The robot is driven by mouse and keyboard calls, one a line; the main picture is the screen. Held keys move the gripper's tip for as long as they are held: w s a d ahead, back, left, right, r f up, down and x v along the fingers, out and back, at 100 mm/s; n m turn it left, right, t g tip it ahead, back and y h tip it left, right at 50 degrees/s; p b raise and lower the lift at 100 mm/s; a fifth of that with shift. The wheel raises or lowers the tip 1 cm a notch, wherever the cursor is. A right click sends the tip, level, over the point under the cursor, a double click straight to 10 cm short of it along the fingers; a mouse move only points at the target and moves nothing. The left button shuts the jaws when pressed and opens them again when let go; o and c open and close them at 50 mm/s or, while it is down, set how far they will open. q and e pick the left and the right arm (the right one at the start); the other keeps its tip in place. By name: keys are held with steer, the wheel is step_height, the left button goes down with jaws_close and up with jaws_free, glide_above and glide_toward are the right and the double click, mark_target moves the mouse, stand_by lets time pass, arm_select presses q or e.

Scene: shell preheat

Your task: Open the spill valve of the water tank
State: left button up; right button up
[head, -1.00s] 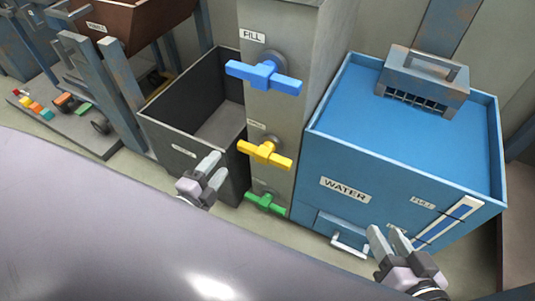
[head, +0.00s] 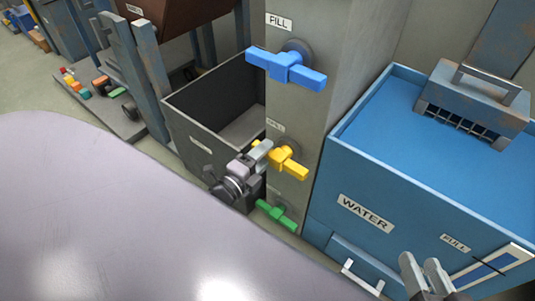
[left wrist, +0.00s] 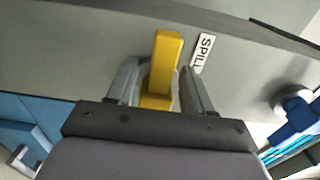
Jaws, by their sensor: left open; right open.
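The yellow valve handle (head: 282,160) sits on the grey column (head: 340,60), below the blue handle and above the green one. In the left wrist view a SPILL label (left wrist: 202,53) is beside the yellow handle (left wrist: 163,65). My left gripper (head: 262,152) is at the left arm of the yellow handle. In the left wrist view its open fingers (left wrist: 158,88) stand on either side of the handle, with gaps visible. My right gripper (head: 425,270) is open and empty in front of the blue water tank (head: 400,205).
A blue handle (head: 288,68) marked FILL is above and a green handle (head: 277,215) is below the yellow one. An open dark bin (head: 195,130) stands left of the column. A grey grated box (head: 470,105) sits on the tank.

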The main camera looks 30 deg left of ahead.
arm_select(q)
steer(key=shift+w, duration=0.75)
jaws_close()
